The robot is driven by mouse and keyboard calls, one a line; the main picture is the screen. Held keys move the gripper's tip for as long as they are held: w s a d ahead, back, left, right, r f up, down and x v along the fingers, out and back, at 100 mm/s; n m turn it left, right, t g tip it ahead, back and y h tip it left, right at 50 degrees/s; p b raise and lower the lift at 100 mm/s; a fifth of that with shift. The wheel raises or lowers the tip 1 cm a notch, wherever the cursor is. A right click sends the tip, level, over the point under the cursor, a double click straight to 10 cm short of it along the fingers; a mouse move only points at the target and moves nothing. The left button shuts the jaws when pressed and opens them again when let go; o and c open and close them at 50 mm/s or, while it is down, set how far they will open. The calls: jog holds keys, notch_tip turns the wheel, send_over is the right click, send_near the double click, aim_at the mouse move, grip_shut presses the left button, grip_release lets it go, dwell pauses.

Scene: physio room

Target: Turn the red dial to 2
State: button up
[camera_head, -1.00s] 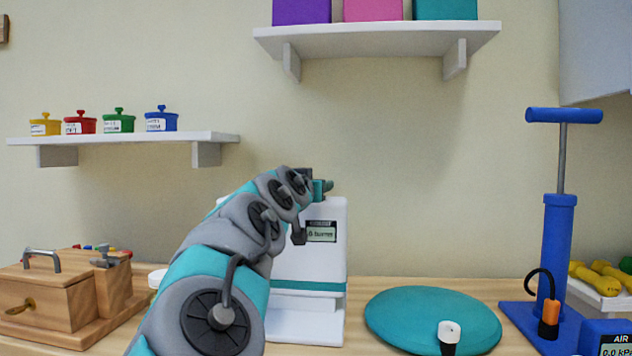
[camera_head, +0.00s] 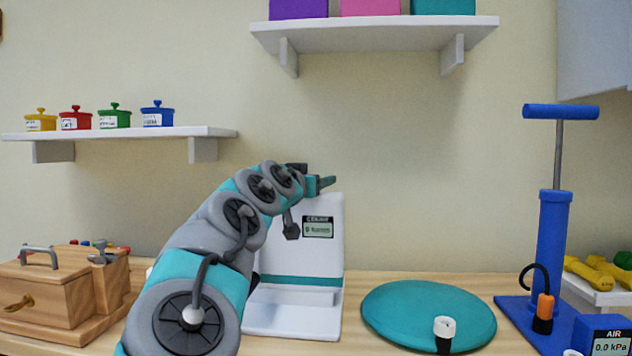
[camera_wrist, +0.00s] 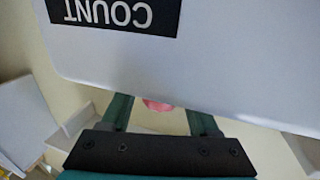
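A white upright device (camera_head: 322,262) with a small dark-framed display stands on the counter, partly behind my arm. My gripper (camera_head: 326,182) is at its upper part in the head view. In the wrist view, a white panel (camera_wrist: 215,55) with an upside-down "COUNT" label fills the top and covers the finger ends. The two teal fingers stand apart, and a small rounded pinkish-red thing (camera_wrist: 157,104) shows between them below the panel edge. It may be the red dial, but I cannot tell for sure, nor whether the fingers touch it. No dial numbers are visible.
A teal disc (camera_head: 428,312) lies right of the device, with a blue pump (camera_head: 553,250) beyond it. A wooden box (camera_head: 50,295) stands at the left. Shelves with pots (camera_head: 115,133) and coloured boxes (camera_head: 375,33) are on the wall.

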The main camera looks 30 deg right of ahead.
jog(key=shift+o, duration=0.5)
jog(key=shift+s+a, duration=0.2)
jog(key=shift+a, duration=0.1)
jog(key=b+v, duration=0.1)
jog(key=v, duration=0.6)
